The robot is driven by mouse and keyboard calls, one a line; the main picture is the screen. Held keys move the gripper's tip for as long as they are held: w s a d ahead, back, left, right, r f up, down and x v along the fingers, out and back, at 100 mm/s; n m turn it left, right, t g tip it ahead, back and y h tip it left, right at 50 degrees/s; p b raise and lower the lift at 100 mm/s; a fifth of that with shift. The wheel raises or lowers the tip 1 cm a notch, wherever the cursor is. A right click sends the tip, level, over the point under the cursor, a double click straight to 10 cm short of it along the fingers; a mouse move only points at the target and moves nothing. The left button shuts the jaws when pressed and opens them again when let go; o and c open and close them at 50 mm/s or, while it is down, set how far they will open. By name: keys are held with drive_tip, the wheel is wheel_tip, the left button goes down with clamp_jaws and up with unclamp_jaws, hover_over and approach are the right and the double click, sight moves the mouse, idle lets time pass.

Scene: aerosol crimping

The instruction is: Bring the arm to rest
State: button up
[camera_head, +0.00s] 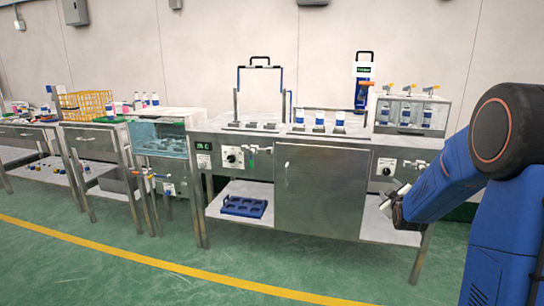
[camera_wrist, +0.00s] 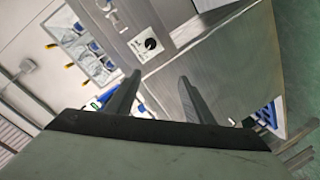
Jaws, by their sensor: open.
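My blue and black arm reaches in from the right in the head view. My gripper (camera_head: 388,200) hangs in front of the right part of the steel bench (camera_head: 320,190), apart from it. In the wrist view my gripper (camera_wrist: 158,88) shows two dark fingers spread apart with nothing between them. The bench's front panel and a black knob (camera_wrist: 150,44) lie beyond the fingers there.
Several blue and white cans (camera_head: 319,122) stand on the bench top, with a clear case (camera_head: 411,112) at right. A blue tray (camera_head: 244,206) lies on the lower shelf. A water tank (camera_head: 160,135) stands left. The green floor (camera_head: 120,270) in front is clear.

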drive_tip(key=s+a+r+m+g+y, duration=0.1)
drive_tip(key=s+a+g, duration=0.1)
drive_tip(key=s+a, duration=0.35)
drive_tip(key=s+a+r+m+g+y, duration=0.1)
drive_tip(key=s+a+r, duration=0.15)
drive_tip(key=s, duration=0.65)
drive_tip(key=s+a+r+m+g, duration=0.1)
drive_tip(key=s+a+g, duration=0.1)
drive_tip(key=s+a, duration=0.35)
drive_tip(key=s+a+f+m+g, duration=0.1)
drive_tip(key=s+g, duration=0.1)
drive_tip(key=s, duration=0.8)
drive_tip(key=s+a+f+m+g+y, duration=0.1)
drive_tip(key=s+a+f+g, duration=0.1)
drive_tip(key=s, duration=0.9)
drive_tip(key=s+a+f+m+g, duration=0.1)
drive_tip(key=s+a+m+g, duration=0.1)
drive_tip(key=s, duration=0.8)
drive_tip(key=shift+s+a+f+y, duration=0.15)
drive_tip(key=shift+s+y, duration=0.1)
drive_tip(key=shift+y, duration=0.05)
